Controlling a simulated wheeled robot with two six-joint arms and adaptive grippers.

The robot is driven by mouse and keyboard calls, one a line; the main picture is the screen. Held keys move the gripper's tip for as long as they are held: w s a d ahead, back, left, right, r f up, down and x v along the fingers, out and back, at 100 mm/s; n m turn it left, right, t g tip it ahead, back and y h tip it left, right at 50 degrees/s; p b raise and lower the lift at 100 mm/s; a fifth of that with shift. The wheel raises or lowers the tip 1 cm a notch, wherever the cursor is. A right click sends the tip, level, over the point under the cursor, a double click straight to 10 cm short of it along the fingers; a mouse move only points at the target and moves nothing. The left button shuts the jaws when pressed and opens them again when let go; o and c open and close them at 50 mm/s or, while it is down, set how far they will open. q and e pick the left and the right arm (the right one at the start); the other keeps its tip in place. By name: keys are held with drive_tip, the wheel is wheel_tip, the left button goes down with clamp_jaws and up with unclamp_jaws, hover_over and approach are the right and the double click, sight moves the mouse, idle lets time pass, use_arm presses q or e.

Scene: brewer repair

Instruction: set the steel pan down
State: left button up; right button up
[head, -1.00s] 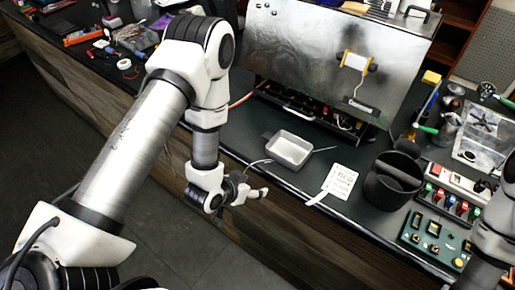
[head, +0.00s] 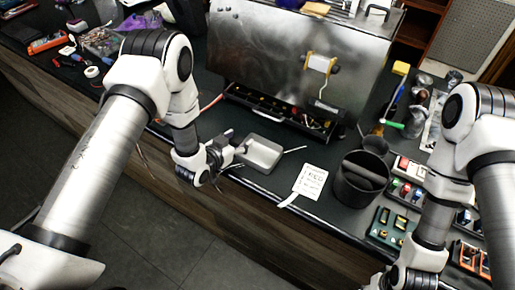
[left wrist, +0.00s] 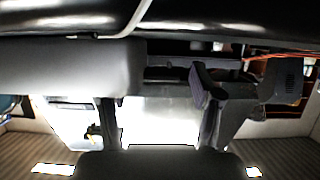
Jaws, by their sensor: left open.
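The steel pan (head: 262,154) is a small, shallow rectangular tray. It rests upright and level on the dark counter near its front edge, with a thin rod sticking out to the right. My left gripper (head: 231,146) is open at the pan's left side, its fingers close to the rim. I cannot tell whether they touch it. In the left wrist view the two fingers (left wrist: 160,125) stand apart with a bright gap between them. I cannot make out the pan surely there. My right arm comes in from the right, and its gripper is not in the picture.
A large steel brewer (head: 300,65) with an open lower front stands behind the pan. A white note card (head: 309,183) and a black bin (head: 358,183) are to its right. Switch panels (head: 391,226) lie farther right. Tools and bags (head: 100,42) crowd the far left counter.

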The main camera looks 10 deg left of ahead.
use_arm(q)
drive_tip(key=shift+w+d+f, duration=0.15)
drive_tip(key=shift+w+f, duration=0.1)
drive_tip(key=shift+w, duration=0.15)
drive_tip(key=shift+s+r, duration=0.15)
drive_tip(key=shift+s, duration=0.1)
drive_tip(key=c, duration=0.6)
clamp_jaws()
